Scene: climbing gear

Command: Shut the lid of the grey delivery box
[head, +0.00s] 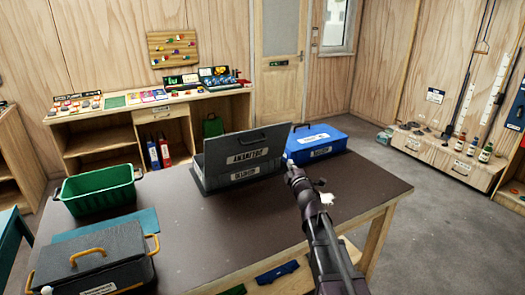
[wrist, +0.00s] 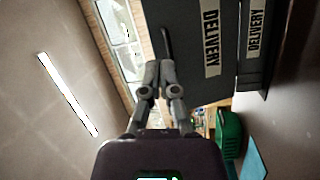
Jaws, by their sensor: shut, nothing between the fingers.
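The grey delivery box (head: 215,180) stands on the dark table, with its lid (head: 217,150) raised upright along the back. The lid carries a white label and a dark handle on its upper edge. In the wrist view the picture is turned: the lid (wrist: 185,20) and the box body (wrist: 256,75) with their DELIVERY labels fill the upper right. My gripper (head: 287,161) is at the right end of the box, in front of the blue box. In the wrist view my gripper (wrist: 159,68) is shut and empty, beside the lid's handle edge; I cannot tell whether it touches.
A blue box (head: 320,136) with its lid down stands right behind my gripper. A green bin (head: 98,191), a teal mat (head: 130,222) and a black case with orange handles (head: 92,262) occupy the table's left. The table top (head: 225,225) in front of the grey box is clear.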

